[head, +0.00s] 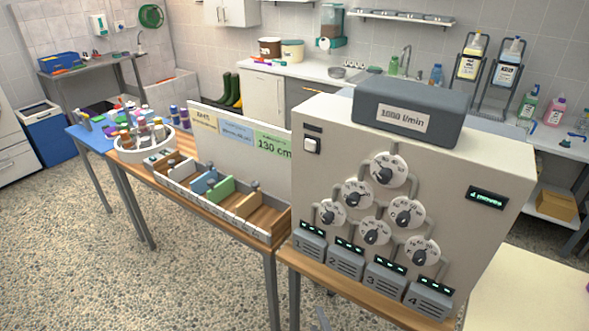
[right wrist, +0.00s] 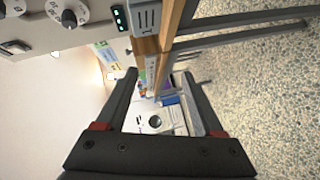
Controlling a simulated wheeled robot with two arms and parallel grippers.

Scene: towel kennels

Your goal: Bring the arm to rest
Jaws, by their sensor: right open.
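My right gripper (right wrist: 160,76) is open and empty in the right wrist view, with its two dark fingers spread apart. In the head view only a small grey tip of what looks like the right gripper (head: 322,319) shows at the bottom edge, below the front of the machine's table. The dial machine (head: 478,152) stands at the centre right of the head view, with several white dials and a dark block labelled 1000 l/min on top. My left gripper is not in view.
Table legs and edges are close to the right gripper. The speckled floor (head: 70,250) at left is clear. A sink counter lies behind.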

